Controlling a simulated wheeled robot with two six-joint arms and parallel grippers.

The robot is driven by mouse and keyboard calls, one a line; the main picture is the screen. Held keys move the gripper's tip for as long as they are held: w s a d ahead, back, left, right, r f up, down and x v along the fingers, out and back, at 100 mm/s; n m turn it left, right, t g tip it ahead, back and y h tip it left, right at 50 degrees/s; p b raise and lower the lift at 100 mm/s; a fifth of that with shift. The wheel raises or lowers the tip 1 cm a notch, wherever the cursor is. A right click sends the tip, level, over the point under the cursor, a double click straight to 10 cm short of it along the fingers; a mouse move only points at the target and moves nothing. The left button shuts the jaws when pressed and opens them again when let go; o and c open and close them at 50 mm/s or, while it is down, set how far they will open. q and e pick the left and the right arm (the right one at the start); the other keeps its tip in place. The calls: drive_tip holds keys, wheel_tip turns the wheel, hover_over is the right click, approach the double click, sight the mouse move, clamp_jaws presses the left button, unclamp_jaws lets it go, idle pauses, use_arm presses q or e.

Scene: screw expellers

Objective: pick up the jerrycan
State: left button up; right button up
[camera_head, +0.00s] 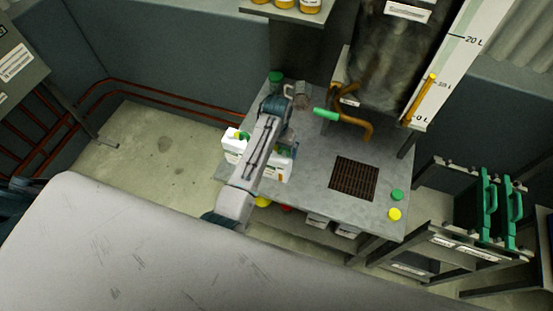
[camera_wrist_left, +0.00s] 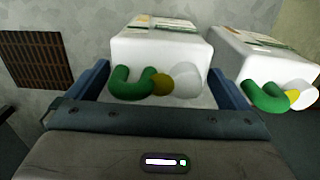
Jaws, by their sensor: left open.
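Two white jerrycans with green handles and yellow caps stand side by side at the left end of the metal table (camera_head: 318,188). The right jerrycan (camera_head: 278,172) is partly covered by my left arm. In the left wrist view this jerrycan (camera_wrist_left: 160,47) lies ahead between my open fingers. The other jerrycan (camera_head: 232,146) shows at the right of the wrist view (camera_wrist_left: 262,58). My left gripper (camera_wrist_left: 158,70) is open, one blue finger on each side of the nearer can's handle end. Contact cannot be told. My right gripper is not in view.
A brown drain grate (camera_head: 353,179) lies in the table. A brown pipe (camera_head: 358,124) with a green lever (camera_head: 326,114) juts out below a large tank (camera_head: 385,55). Green (camera_head: 397,195) and yellow (camera_head: 394,214) caps lie at the right. A rack (camera_head: 465,240) stands beyond.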

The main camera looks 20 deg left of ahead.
use_arm(q)
drive_tip(key=shift+f, duration=0.9)
drive_tip(key=shift+c, duration=0.2)
drive_tip(key=c, duration=1.5)
drive_tip(key=shift+w, duration=0.1)
drive_tip(key=shift+c, duration=0.7)
drive_tip(key=shift+r, duration=0.1)
